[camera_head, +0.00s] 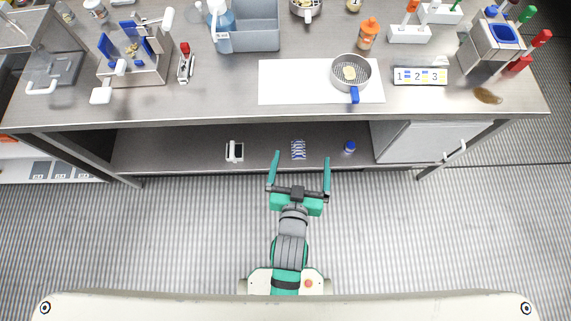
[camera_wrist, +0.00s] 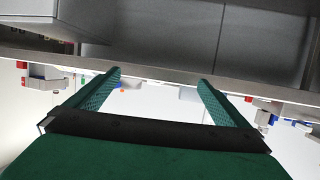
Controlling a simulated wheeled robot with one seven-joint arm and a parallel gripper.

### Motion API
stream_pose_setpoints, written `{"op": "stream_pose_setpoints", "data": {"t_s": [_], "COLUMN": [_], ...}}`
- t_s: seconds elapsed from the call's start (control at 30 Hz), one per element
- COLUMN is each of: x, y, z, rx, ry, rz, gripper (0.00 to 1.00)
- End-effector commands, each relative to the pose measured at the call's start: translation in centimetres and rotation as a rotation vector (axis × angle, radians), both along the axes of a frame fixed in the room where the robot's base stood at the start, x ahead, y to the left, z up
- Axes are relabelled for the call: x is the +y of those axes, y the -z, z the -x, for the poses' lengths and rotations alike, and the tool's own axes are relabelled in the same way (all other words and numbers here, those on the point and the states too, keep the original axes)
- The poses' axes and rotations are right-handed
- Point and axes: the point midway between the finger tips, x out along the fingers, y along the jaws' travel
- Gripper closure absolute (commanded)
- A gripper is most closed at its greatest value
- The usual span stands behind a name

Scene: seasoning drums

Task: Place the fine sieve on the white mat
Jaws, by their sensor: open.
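A round metal sieve (camera_head: 351,73) with a blue handle lies on the right part of the white mat (camera_head: 292,82). A small yellowish thing is in its bowl. The handle points toward the table's front edge. I cannot tell how fine its mesh is. My gripper (camera_head: 302,157) is open and empty, out in front of the table's front edge and well apart from the sieve. Its two green fingers also show spread apart in the wrist view (camera_wrist: 157,78), with nothing between them. The wrist view does not show the sieve or the mat clearly.
A grey bin (camera_head: 248,39) stands behind the mat, and an orange-capped bottle (camera_head: 368,33) stands behind the sieve. A number card (camera_head: 420,76) lies to the right. A lower shelf (camera_head: 200,147) holds a few small things. The mat's left part is bare.

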Motion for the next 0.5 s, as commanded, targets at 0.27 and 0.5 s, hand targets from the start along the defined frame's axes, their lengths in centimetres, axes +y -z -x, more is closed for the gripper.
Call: {"op": "stream_pose_setpoints", "data": {"t_s": [0.27,0.5], "x": [2.9,4.1], "y": [0.9,-0.4], "z": [8.7,15.3], "rx": [-0.025,-0.056], "ry": [-0.074,-0.121], "rz": [0.001,0.002], "gripper": [0.0,0.0]}}
